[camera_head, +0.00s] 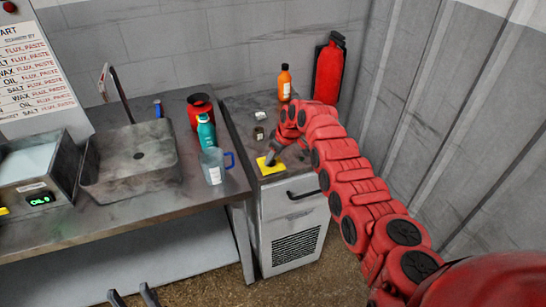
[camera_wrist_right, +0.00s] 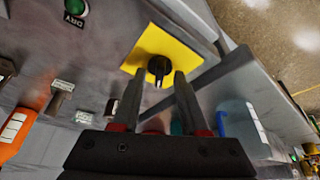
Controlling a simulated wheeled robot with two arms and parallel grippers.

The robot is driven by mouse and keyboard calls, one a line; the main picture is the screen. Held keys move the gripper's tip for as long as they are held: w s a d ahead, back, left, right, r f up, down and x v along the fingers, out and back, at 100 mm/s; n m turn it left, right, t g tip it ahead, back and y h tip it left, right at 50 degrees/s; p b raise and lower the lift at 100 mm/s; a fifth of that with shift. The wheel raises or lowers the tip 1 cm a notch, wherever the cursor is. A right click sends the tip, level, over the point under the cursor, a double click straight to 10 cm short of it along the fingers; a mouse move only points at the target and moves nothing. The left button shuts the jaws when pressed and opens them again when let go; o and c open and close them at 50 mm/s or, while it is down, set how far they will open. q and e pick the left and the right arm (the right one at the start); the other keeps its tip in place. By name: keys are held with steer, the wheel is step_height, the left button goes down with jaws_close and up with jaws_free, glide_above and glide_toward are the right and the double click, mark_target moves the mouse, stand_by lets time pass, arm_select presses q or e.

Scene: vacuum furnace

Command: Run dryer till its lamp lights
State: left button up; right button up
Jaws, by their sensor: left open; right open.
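The dryer is a grey cabinet (camera_head: 293,215) with a handle and a vented front. On its top is a yellow plate (camera_head: 265,168), also in the right wrist view (camera_wrist_right: 185,62), with a black knob (camera_wrist_right: 158,66). A green lamp (camera_wrist_right: 76,6) beside a DRY label sits at that view's top edge; I cannot tell whether it is lit. My right gripper (camera_wrist_right: 158,76) is open, its fingertips on either side of the knob; contact is unclear. In the head view it is over the plate (camera_head: 274,155). My left gripper (camera_head: 132,296) is open and empty at the bottom edge.
An orange bottle (camera_head: 285,84) and small jars (camera_head: 259,133) stand on the cabinet, with a red extinguisher (camera_head: 329,72) behind. A clear jug (camera_head: 212,166), teal bottle (camera_head: 206,134), red pot (camera_head: 200,110) and sink (camera_head: 130,155) are on the left bench.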

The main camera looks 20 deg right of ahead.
steer(key=shift+d+r, duration=0.2)
steer(key=shift+r, duration=0.25)
steer(key=b+v, duration=0.3)
steer(key=v, duration=1.3)
steer(key=shift+s+r, duration=0.15)
steer(key=shift+s, duration=0.2)
